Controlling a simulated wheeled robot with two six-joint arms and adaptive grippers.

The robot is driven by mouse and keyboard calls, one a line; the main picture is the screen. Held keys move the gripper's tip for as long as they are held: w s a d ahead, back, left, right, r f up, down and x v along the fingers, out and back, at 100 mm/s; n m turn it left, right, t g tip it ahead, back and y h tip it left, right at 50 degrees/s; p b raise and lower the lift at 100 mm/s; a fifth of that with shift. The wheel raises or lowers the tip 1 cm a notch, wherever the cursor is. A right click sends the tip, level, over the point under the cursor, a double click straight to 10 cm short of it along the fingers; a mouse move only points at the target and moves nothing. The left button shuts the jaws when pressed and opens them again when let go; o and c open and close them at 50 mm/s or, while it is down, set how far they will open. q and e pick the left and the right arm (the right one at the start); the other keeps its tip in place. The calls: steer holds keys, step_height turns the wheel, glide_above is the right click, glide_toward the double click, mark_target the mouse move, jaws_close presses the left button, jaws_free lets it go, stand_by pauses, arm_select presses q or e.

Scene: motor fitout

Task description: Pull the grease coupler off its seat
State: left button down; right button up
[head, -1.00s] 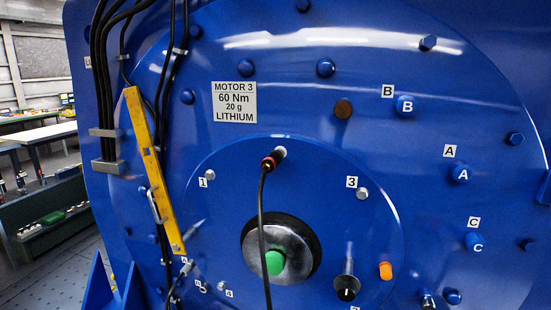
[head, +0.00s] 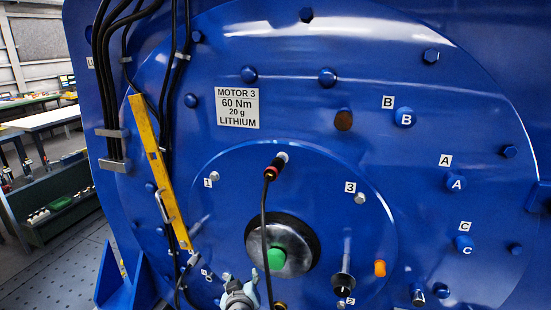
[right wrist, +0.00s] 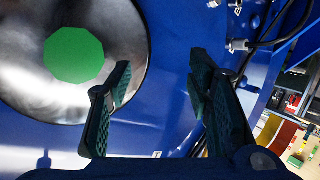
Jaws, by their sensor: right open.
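The grease coupler (head: 272,169) is a small dark fitting with a red ring. It sits on a pale nipple (head: 283,157) near the top of the inner blue disc, in the head view. A black hose hangs from it, passing in front of the shaft hub. My right gripper (head: 240,287) shows at the bottom edge of the head view, well below the coupler and apart from it. In the right wrist view its two dark fingers (right wrist: 160,90) are spread with nothing between them. The coupler cannot be made out in the wrist view. My left gripper is not in view.
The steel hub (head: 300,248) with a green centre (head: 276,259) lies between my gripper and the coupler. A black-handled part (head: 343,286) and an orange plug (head: 380,268) sit to the right. A yellow level (head: 160,172) and cables run at the left.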

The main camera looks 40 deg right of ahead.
mark_target(270, 175)
steer(key=s+d+r+m+h+p, duration=0.1)
steer(key=d+r+m+h, duration=0.1)
steer(key=r, duration=0.8)
steer(key=s+d+r+m+h+p, duration=0.1)
steer(key=r+m, duration=0.3)
steer(key=r, duration=0.7)
steer(key=s+d+r+m+h+p, duration=0.1)
steer(key=d+r+m+h, duration=0.1)
steer(key=r, duration=0.8)
steer(key=shift+s+d+r+m+h, duration=0.15)
steer(key=shift+s+m+h, duration=0.1)
steer(key=shift+h, duration=0.3)
steer(key=shift+s+d+m+h, duration=0.15)
steer(key=shift+m+h, duration=0.1)
steer(key=shift+h, duration=0.3)
steer(key=shift+w, duration=0.1)
steer(key=shift+w+d, duration=0.3)
steer(key=shift+d, duration=0.15)
steer(key=x, duration=0.7)
steer(key=shift+s+f+b, duration=0.1)
steer(key=shift+f+b, duration=0.2)
steer(key=shift+w+d+r, duration=0.1)
steer(key=shift+w+d, duration=0.2)
steer(key=shift+d, duration=0.15)
steer(key=shift+b, duration=0.35)
